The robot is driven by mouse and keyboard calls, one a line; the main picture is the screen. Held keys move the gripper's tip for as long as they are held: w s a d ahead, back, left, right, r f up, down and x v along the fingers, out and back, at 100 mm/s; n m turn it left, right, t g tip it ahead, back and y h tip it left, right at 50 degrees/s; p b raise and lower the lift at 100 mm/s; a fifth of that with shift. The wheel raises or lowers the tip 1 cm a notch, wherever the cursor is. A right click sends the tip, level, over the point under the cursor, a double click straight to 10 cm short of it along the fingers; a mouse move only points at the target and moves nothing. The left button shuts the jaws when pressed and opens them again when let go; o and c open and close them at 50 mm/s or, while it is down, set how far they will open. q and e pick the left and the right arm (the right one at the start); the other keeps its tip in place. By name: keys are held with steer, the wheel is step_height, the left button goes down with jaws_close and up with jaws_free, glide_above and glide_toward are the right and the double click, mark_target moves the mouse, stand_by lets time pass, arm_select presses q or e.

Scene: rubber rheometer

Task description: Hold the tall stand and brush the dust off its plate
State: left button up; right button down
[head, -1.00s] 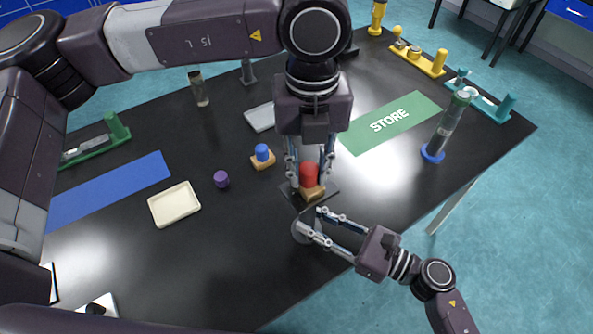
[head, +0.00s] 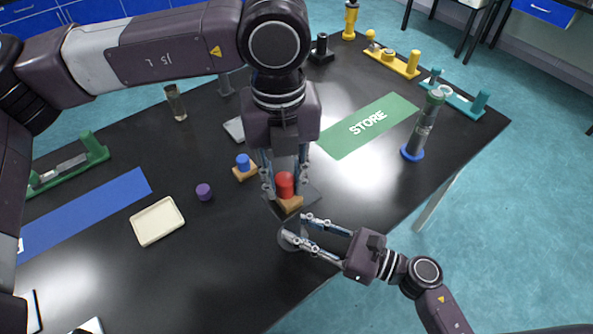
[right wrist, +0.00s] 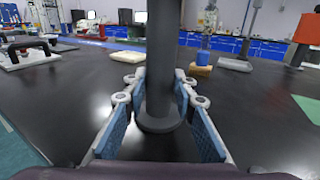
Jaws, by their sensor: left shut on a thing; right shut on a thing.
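The tall stand has a dark plate (head: 308,194) on top and a round base (head: 287,246) on the table. In the right wrist view its dark column (right wrist: 162,50) rises between the fingers of my right gripper (right wrist: 160,88), which is shut on it. My right gripper (head: 292,228) also shows in the head view. My left gripper (head: 283,190) is shut on a brush with a red handle (head: 285,182) and a wooden block (head: 290,203). The brush is at the plate; its bristles are hidden, so I cannot tell if they touch. I cannot make out dust.
A second brush with a blue handle (head: 243,162), a purple piece (head: 204,191) and a cream tray (head: 157,221) lie to the left. A green STORE mat (head: 345,140) and a clear cylinder on a blue base (head: 412,152) are to the right. The table's front edge is close.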

arm_select(q)
steer(key=shift+s+a, duration=0.5)
steer(key=shift+a, duration=0.2)
steer(key=r, duration=0.2)
steer(key=shift+s+a+r, duration=0.15)
steer(key=shift+a+r, duration=0.1)
steer(key=shift+r, duration=2.9)
arm_select(e)
steer(key=c, duration=1.5)
jaws_free()
steer(key=shift+d, duration=0.1)
